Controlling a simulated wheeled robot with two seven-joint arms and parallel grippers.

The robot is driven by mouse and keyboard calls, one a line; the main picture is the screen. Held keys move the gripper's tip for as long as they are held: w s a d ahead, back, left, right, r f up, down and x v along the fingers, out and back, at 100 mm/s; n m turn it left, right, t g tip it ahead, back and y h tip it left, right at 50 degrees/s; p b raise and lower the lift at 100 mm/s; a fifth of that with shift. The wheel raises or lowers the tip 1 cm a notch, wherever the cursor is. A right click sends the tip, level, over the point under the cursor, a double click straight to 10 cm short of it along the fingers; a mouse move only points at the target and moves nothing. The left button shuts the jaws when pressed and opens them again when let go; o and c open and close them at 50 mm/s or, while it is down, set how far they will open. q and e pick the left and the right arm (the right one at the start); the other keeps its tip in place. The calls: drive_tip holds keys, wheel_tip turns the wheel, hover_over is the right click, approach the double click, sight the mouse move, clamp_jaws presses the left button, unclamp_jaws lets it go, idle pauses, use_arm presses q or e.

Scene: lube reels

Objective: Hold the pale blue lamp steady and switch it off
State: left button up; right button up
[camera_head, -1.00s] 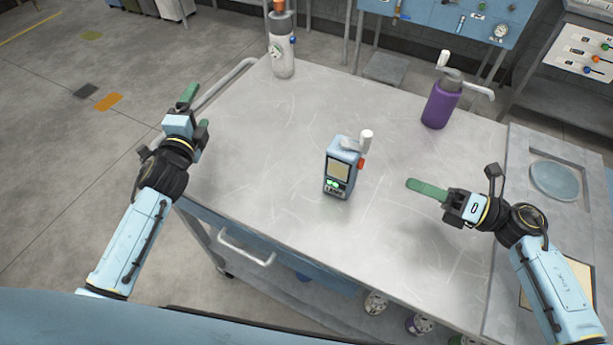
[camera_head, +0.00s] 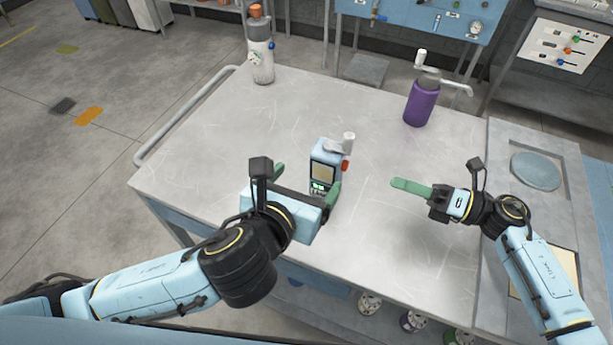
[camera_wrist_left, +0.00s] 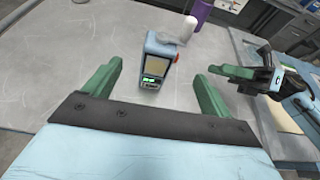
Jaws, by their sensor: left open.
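The pale blue lamp (camera_head: 325,160) stands upright on the grey table. It is a small box with a yellowish panel, glowing green marks low on its front, a white knob on a grey top piece and a red part on its right side. My left gripper (camera_head: 306,183) is open in front of it, its green fingers spread to either side. In the left wrist view the lamp (camera_wrist_left: 157,62) stands between and beyond the fingertips, and no contact shows. My right gripper (camera_head: 400,184) is to the right of the lamp, apart from it; its fingers overlap in view.
A purple bottle (camera_head: 421,103) with a pump-like top stands behind to the right. A grey-white bottle (camera_head: 261,62) with an orange top stands at the table's back left corner. A recessed grey panel (camera_head: 540,145) borders the right side. The table's left part is clear.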

sight(324, 160)
use_arm(q)
drive_tip(key=x, duration=1.3)
drive_tip(key=shift+f, duration=0.15)
drive_tip(key=c, duration=1.2)
drive_tip(key=shift+c, duration=0.2)
use_arm(e)
clamp_jaws()
idle(0.3)
